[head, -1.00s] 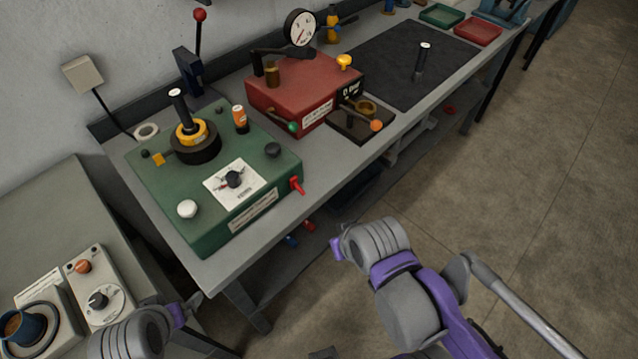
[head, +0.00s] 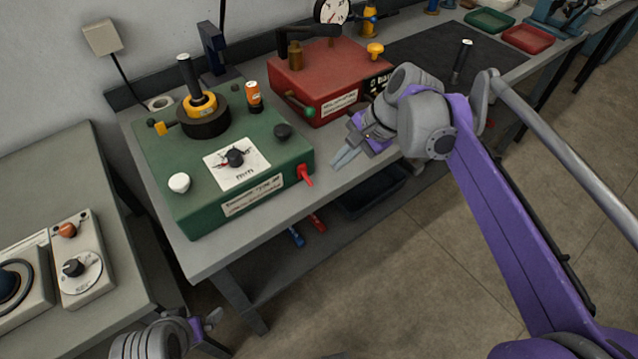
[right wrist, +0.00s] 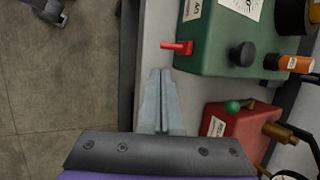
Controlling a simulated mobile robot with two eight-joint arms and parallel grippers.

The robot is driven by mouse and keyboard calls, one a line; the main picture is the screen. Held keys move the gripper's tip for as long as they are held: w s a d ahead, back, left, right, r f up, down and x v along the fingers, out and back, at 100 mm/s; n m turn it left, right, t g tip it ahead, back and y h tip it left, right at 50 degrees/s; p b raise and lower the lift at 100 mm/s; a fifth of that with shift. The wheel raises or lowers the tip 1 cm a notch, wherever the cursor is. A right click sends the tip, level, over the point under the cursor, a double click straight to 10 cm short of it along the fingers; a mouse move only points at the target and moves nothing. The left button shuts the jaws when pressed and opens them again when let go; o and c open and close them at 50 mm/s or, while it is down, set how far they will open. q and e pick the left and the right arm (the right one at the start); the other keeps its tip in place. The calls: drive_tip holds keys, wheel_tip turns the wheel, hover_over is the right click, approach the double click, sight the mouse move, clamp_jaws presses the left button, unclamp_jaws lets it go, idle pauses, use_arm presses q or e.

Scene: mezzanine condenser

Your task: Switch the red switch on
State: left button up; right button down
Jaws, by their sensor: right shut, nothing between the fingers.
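The red switch (head: 305,176) is a small lever sticking out of the front right of the green box (head: 200,218). It also shows in the right wrist view (right wrist: 178,47), jutting left from the box's side. My right gripper (head: 340,163) is shut and empty, over the bench's front strip just right of the switch. In the right wrist view its closed fingertips (right wrist: 160,72) sit a little below the switch, apart from it. My left gripper (head: 212,317) shows only partly at the bottom left, and its finger state cannot be told.
The red box (head: 318,108) with a green-knobbed lever (head: 309,112) stands just behind my right gripper. The bench's grey front strip (head: 335,190) is bare near the switch. A side table (head: 90,170) with a dial panel is at the left.

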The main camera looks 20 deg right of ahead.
sight(307, 177)
drive_tip(key=shift+w+a+r, duration=0.1)
drive_tip(key=shift+w, duration=0.1)
drive_tip(key=b+x, duration=0.1)
drive_tip(key=x, duration=0.9)
drive_tip(key=shift+r+m+g+h+p, duration=0.3)
drive_tip(key=shift+r+g+h+p, duration=0.15)
drive_tip(key=shift+g+p, duration=0.4)
idle(0.6)
drive_tip(key=shift+r+g+h+p, duration=0.4)
drive_tip(key=shift+r+g, duration=0.1)
drive_tip(key=shift+g, duration=0.75)
drive_tip(key=shift+w+r, duration=0.1)
drive_tip(key=shift+w+r+p, duration=0.1)
drive_tip(key=shift+r+p, duration=0.2)
drive_tip(key=shift+p, duration=0.05)
idle(1.7)
